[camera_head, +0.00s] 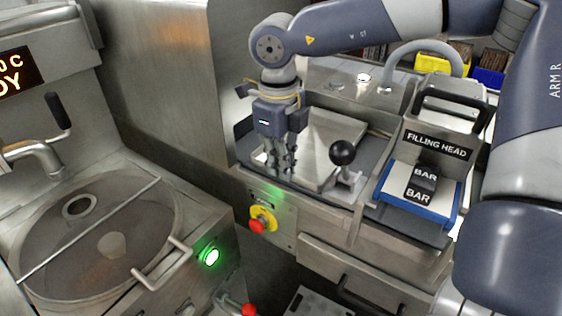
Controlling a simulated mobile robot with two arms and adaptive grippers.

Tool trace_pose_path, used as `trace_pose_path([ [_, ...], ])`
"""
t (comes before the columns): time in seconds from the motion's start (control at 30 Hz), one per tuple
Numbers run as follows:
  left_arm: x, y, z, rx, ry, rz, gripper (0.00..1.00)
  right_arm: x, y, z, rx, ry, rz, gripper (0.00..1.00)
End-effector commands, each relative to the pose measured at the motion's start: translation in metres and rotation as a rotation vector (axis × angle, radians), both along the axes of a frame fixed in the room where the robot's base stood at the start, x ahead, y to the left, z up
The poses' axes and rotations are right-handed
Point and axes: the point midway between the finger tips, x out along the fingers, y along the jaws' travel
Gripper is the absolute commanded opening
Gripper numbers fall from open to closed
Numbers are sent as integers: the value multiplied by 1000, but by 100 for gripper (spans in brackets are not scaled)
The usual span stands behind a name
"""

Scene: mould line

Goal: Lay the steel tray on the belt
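The steel tray (330,142) is a shiny shallow sheet with a raised rim. It appears to lie on the dark belt (312,190) in the middle of the metal machine, though its underside is hidden. My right gripper (281,170) points down at the tray's left side, its fingers in front of the rim. Its fingers look close together, but I cannot tell whether they grip the rim. My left gripper is out of view.
A black-knobbed lever (343,153) stands just right of the tray. The filling head (438,146) is further right, above a blue-edged mould (442,203). A tall steel panel (170,75) rises to the left. A red emergency button (258,226) is on the front.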

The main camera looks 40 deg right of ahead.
Motion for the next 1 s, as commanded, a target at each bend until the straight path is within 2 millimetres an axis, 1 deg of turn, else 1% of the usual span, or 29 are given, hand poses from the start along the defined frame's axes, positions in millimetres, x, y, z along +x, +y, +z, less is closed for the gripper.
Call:
trace_pose_path([
  [0.17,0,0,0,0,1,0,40,1,0,1,-1,-4,0,0],
  [0.3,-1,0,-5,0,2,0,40,1,0,-3,-1,-4,0,0],
  [0.33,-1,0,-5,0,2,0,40,0,0,-3,-1,-1,0,5],
  [0.37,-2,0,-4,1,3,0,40,0,0,-2,-1,-1,0,11],
  [0.4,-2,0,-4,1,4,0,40,0,0,-2,-1,-1,0,20],
  [0.43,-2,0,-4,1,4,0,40,0,0,-2,-1,-1,0,25],
  [0.73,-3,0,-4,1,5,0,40,0,0,-1,-1,-1,0,25],
  [0.83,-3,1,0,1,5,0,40,0,0,2,0,-1,0,25],
  [0.87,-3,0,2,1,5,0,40,0,0,3,0,-1,0,25],
  [0.93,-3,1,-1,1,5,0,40,2,0,11,-1,-6,-1,25],
  [1.0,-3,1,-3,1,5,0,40,1,1,24,-1,-7,-1,25],
])
